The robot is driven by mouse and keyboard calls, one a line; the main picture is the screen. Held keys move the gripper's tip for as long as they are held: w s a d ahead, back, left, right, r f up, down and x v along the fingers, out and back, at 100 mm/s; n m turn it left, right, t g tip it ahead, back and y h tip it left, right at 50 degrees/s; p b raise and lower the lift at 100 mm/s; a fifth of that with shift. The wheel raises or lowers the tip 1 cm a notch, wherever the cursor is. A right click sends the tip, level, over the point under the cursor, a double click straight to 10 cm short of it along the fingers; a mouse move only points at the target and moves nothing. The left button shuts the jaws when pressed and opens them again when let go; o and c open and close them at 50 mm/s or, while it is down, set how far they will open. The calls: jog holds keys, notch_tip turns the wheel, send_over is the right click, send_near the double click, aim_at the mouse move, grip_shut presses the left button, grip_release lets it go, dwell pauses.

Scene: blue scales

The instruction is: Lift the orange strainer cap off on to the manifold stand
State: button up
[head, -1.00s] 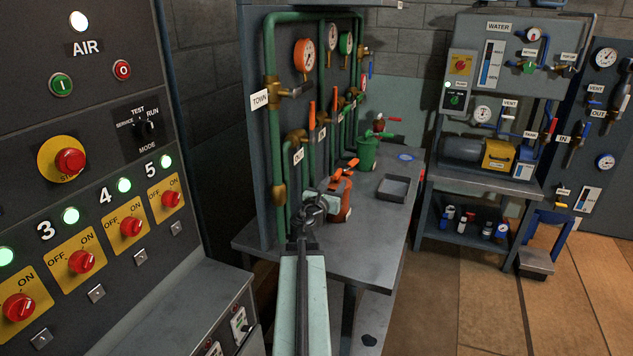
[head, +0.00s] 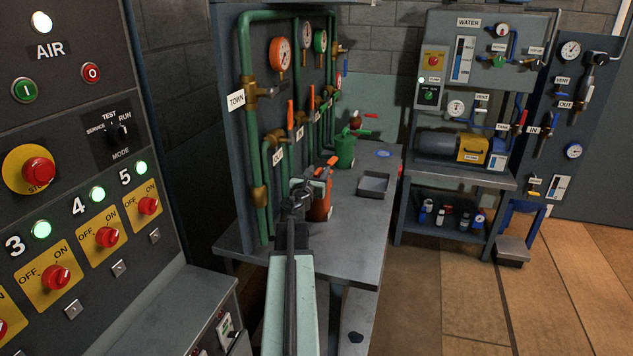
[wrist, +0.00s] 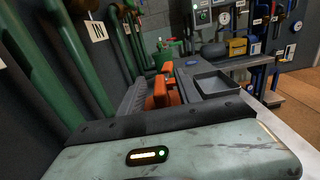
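An orange strainer cap (head: 328,168) with a raised bar sits above an orange body on the grey bench of the manifold stand (head: 345,225). My gripper (head: 304,190) is just in front of and left of the orange part in the head view, partly covering it. In the wrist view the orange part (wrist: 161,90) shows upright beyond my gripper's body, beside a dark grey finger-like piece. The fingertips are dark and overlap the orange part, so whether they touch or grip it is unclear.
Green pipes with gauges and orange-handled valves rise close on the left of the bench. A grey tray (head: 374,185) lies to the right, with a green can (head: 345,150) behind. The bench's front right is clear. The AIR panel (head: 80,150) stands at left.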

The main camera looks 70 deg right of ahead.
grip_shut()
dwell(1.4)
